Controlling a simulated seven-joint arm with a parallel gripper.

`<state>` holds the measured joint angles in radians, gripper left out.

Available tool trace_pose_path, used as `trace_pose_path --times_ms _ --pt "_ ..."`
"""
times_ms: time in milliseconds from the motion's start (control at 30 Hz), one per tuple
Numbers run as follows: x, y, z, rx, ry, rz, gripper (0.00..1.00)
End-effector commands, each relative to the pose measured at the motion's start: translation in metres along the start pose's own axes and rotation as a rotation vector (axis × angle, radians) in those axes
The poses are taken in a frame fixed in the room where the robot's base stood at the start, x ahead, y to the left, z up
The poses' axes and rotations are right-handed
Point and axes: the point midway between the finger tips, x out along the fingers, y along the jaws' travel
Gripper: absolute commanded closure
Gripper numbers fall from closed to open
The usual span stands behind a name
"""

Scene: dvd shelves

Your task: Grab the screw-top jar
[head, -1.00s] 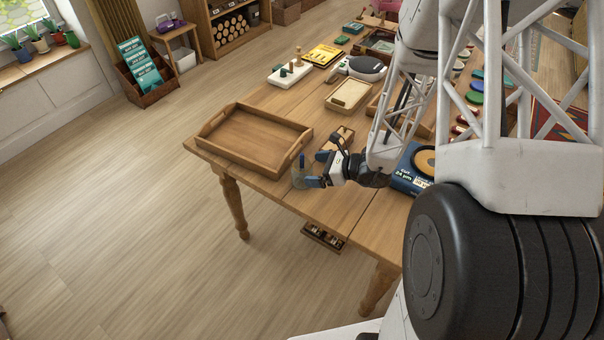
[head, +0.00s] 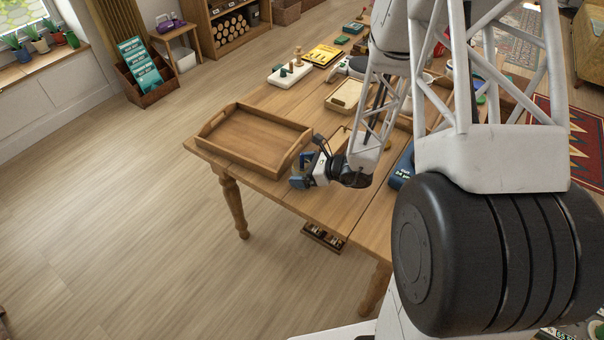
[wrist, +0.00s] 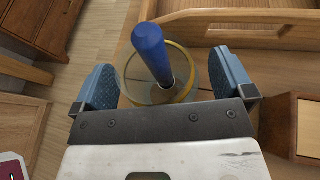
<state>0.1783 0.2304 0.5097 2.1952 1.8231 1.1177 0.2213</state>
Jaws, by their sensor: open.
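In the wrist view, a round clear-glass vessel with a yellowish rim (wrist: 187,62), apparently the screw-top jar, sits between the two blue fingers of my gripper (wrist: 163,72). The fingers are apart, with a gap visible on each side of the glass. A blue round-ended rod (wrist: 150,48) overlaps the glass; I cannot tell whether it stands inside it or in front of it. In the head view, my gripper (head: 299,183) is low at the table's near edge, just in front of the wooden tray's right corner. The jar cannot be made out there.
The wooden tray (head: 250,137) lies close beyond my gripper on the wooden table (head: 330,206). A cream tray (head: 346,94) and a blue box (head: 402,168) lie farther right. The floor left of the table is clear.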

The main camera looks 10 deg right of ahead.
Motion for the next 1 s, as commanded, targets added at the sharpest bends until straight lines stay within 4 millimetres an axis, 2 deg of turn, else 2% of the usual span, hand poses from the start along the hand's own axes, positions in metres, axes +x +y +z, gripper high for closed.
trace_pose_path --times_ms 600,900,1000 --pt "0.0013 -0.0002 -0.0001 0.000 0.000 -0.001 0.02" --pt "0.0012 -0.0002 -0.0001 0.000 0.000 -0.001 0.48" --pt "0.0012 -0.0003 0.0000 0.000 0.000 -0.001 0.59"
